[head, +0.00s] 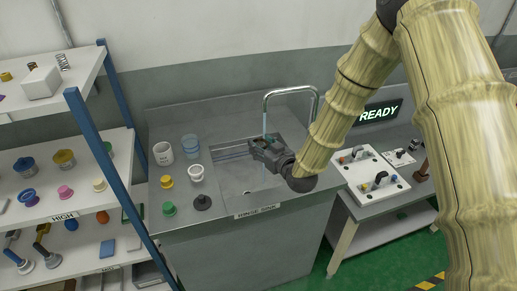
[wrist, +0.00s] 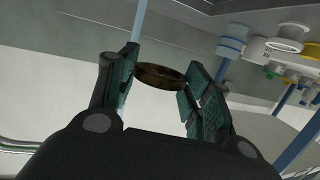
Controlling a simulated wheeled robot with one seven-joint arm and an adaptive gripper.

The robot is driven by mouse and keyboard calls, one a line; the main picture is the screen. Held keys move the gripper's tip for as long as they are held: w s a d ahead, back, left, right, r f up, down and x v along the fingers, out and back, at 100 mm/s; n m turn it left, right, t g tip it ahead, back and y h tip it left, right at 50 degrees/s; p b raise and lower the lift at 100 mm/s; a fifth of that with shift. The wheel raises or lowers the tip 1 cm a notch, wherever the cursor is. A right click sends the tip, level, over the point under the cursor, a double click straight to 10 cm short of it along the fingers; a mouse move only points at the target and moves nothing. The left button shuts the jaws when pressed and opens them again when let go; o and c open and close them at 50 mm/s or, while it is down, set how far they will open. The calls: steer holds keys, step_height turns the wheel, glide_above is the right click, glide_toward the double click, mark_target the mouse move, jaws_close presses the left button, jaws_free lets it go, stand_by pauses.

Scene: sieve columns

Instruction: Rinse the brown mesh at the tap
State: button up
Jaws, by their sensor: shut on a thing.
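My gripper (head: 264,142) is over the sink basin (head: 236,178), close to the water stream from the tap (head: 290,91). In the wrist view my gripper (wrist: 161,80) is shut on the brown mesh (wrist: 160,76), a dark brown ring-like disc held between the teal finger pads. The pale blue water stream (wrist: 139,18) runs down beside the mesh and past the left finger. I cannot tell whether the water touches the mesh. In the head view the mesh is mostly hidden by the fingers.
A white cup (head: 163,153), a blue cup (head: 191,146) and several small coloured pieces stand on the counter left of the basin. A shelf rack (head: 107,143) is at the left. A bench with white plates (head: 371,180) and a READY sign (head: 381,114) are at the right.

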steer(key=shift+w+d+f+b, duration=0.2)
steer(key=shift+w+d+b, duration=0.1)
steer(key=shift+w+d, duration=0.4)
steer(key=shift+w+d+f+b, duration=0.2)
steer(key=shift+w+d+b, duration=0.15)
steer(key=shift+w, duration=0.55)
steer(key=shift+s+d, duration=0.1)
steer(key=shift+d, duration=0.1)
steer(key=shift+s+d, duration=0.25)
steer(key=shift+d, duration=0.1)
steer(key=shift+w+a, duration=0.1)
steer(key=shift+a, duration=0.05)
steer(key=shift+w+a, duration=0.25)
steer(key=shift+a, duration=0.1)
